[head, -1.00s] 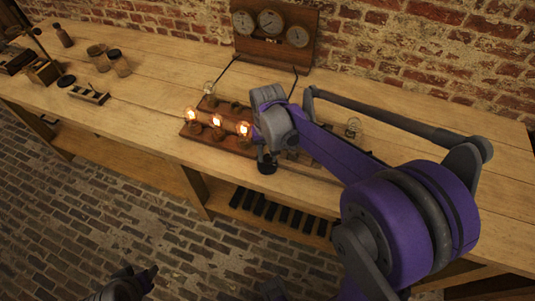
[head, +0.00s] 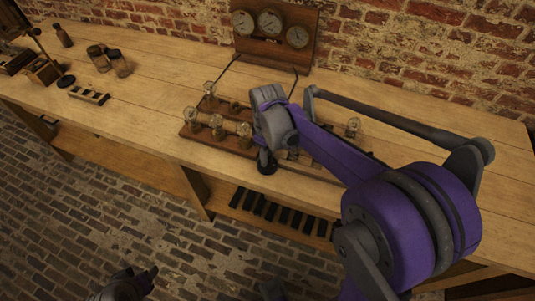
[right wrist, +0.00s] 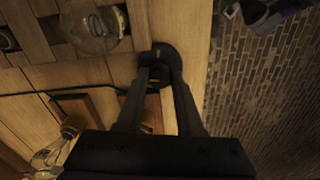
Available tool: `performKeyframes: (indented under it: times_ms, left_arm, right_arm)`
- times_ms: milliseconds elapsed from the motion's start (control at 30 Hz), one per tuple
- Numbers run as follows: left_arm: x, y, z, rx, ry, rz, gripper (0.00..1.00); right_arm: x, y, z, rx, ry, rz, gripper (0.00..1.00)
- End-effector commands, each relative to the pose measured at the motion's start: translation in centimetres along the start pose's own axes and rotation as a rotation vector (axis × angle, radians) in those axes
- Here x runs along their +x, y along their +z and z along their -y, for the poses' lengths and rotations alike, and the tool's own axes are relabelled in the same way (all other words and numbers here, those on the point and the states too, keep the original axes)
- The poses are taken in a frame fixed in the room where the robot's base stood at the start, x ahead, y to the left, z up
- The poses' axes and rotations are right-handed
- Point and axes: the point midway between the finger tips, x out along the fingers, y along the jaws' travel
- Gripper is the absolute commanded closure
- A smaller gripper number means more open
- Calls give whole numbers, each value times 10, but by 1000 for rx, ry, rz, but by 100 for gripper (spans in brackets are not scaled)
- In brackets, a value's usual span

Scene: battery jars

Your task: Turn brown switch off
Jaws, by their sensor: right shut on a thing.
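A dark round switch (head: 267,168) sits at the front edge of the wooden bench, beside the lamp board. My right gripper (head: 265,158) points down over it. In the right wrist view my right gripper (right wrist: 161,78) is shut on the knob of the switch (right wrist: 160,50), whose round base shows beyond the fingertips. Its colour looks nearly black in this light. The lamp board (head: 190,133) carries several glass bulbs (head: 217,124), all unlit. My left gripper (head: 137,277) hangs low over the brick floor, far from the switch; its finger opening is unclear.
A dial panel (head: 274,30) stands at the back of the bench against the brick wall. Jars (head: 121,66) and a small rack (head: 88,95) stand on the left. Another bulb (head: 353,126) stands right of my right arm. The bench's left middle is clear.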

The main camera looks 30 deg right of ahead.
Motion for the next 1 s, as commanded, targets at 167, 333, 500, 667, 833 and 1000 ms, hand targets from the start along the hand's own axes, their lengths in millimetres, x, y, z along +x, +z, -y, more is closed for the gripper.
performKeyframes:
  times_ms: [167,333,500,667,833,1000]
  left_arm:
    - [0,0,0,0,0,0,50]
    - [0,0,0,0,0,0,50]
    - [0,0,0,0,0,0,50]
    - [0,0,0,0,0,0,50]
    - [0,0,0,0,0,0,50]
    - [0,0,0,0,0,0,50]
  right_arm:
    - [0,0,0,-102,1,-1,100]
    - [0,0,0,-164,1,-1,100]
    - [0,0,0,-195,1,-1,100]
    - [0,0,0,-203,1,-1,100]
    - [0,0,0,-203,1,-1,100]
    - [0,0,0,-203,1,0,55]
